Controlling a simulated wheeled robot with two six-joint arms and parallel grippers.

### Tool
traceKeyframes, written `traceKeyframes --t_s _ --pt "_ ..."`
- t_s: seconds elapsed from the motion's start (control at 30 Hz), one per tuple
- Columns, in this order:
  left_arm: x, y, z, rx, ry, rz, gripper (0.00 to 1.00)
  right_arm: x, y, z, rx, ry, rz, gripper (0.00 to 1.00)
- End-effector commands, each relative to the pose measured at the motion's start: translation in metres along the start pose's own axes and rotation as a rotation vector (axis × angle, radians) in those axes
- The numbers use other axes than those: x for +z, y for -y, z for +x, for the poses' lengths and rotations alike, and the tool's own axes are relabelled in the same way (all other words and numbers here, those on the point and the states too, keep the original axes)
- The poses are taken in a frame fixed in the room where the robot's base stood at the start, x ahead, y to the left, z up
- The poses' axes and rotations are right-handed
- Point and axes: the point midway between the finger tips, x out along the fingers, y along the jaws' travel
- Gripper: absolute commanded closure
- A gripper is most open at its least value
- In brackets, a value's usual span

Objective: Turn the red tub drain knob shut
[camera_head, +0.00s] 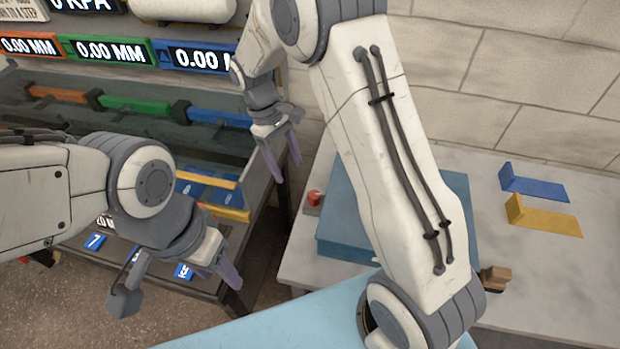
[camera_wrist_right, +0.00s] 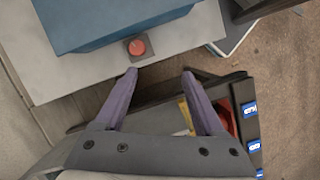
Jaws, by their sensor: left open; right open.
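A red knob-like button (camera_head: 314,197) sits on a small grey base at the left edge of the grey table; it also shows in the right wrist view (camera_wrist_right: 137,47). Another red piece (camera_wrist_right: 228,118) shows partly in the tub area in the right wrist view; I cannot tell which is the drain knob. My right gripper (camera_head: 285,160) is open and empty above the tub's right end; its fingers (camera_wrist_right: 159,74) point toward the table edge beside the red button, apart from it. My left gripper (camera_head: 230,275) is open and empty over the tub bench's front right corner.
The dark tub (camera_head: 60,90) holds orange, green and blue bars. A blue box (camera_head: 345,215) stands beside the red button. Blue (camera_head: 535,185) and yellow (camera_head: 545,218) brackets lie on the table's right. Number tiles (camera_head: 94,241) line the tub bench's front. My right arm hides the table's middle.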

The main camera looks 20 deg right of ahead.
Motion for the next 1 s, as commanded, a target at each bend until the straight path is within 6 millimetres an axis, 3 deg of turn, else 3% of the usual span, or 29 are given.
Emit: traceKeyframes --t_s 0.1,0.27,0.47,0.8,1.0 --pt "-0.001 -0.001 -0.009 0.0 0.0 0.0 0.5 -0.007 -0.032 0.016 -0.012 0.05 0.013 0.29" --pt "-0.001 -0.001 -0.012 0.0 0.0 0.0 0.5 -0.01 -0.051 0.029 -0.017 0.075 0.018 0.29" --pt "-0.001 -0.001 -0.018 0.0 0.0 0.0 0.5 -0.008 -0.051 0.054 -0.019 0.081 0.017 0.29" --pt "-0.002 -0.002 -0.033 0.0 0.0 -0.001 0.5 -0.003 -0.05 0.114 -0.019 0.08 0.018 0.29" --pt "-0.002 -0.003 -0.036 0.0 0.0 -0.001 0.5 -0.003 -0.05 0.131 -0.017 0.077 0.017 0.29"
